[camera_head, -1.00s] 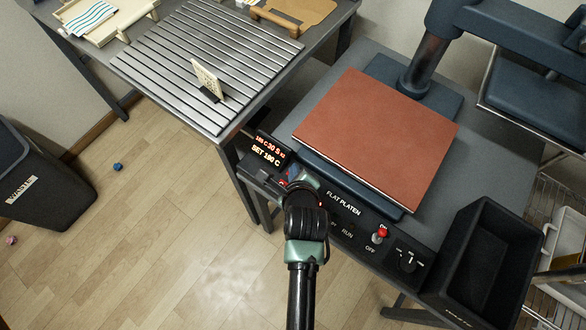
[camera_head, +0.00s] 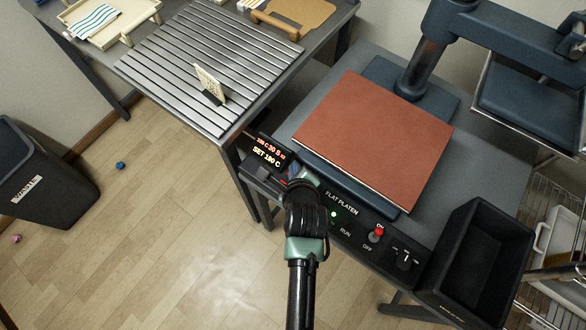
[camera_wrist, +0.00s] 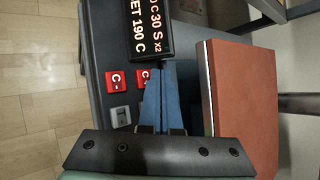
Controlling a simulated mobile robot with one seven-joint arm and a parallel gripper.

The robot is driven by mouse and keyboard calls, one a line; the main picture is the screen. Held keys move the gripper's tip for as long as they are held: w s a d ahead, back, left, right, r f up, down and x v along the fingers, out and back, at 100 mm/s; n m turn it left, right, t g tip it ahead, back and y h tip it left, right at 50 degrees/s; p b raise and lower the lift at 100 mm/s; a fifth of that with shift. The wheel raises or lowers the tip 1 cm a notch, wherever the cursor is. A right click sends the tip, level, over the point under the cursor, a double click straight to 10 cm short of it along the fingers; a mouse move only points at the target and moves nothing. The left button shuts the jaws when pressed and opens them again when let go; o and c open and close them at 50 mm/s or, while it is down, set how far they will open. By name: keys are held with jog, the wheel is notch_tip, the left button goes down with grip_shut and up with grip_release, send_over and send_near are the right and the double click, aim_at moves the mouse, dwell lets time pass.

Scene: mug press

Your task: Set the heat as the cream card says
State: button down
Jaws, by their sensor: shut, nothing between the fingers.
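The cream card (camera_head: 208,84) stands upright in a dark holder on the slatted table; its writing is too small to read. The press's dark display (camera_head: 266,151) shows "SET 190 C" in the lower line and a smaller red line above with "30 S x2". It also shows in the wrist view (camera_wrist: 140,28). Below it there are two red buttons, a "C-" button (camera_wrist: 119,80) and another C button (camera_wrist: 142,77) partly hidden by the fingers. My gripper (camera_wrist: 161,75) is shut and empty, its blue fingertips beside that second button; contact cannot be told. In the head view my gripper (camera_head: 299,174) is over the panel.
A grey switch (camera_wrist: 121,116) lies near the buttons. The panel also has a green lamp (camera_head: 333,214), a red-tipped on/off switch (camera_head: 377,233) and a dial (camera_head: 404,260). The red-brown platen (camera_head: 375,135) is close to my gripper's right. A black bin (camera_head: 475,262) stands at the right.

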jog(key=shift+r+p, duration=2.3)
jog(key=shift+r, duration=0.1)
jog(key=shift+f, duration=0.1)
jog(key=c, duration=1.6)
grip_release()
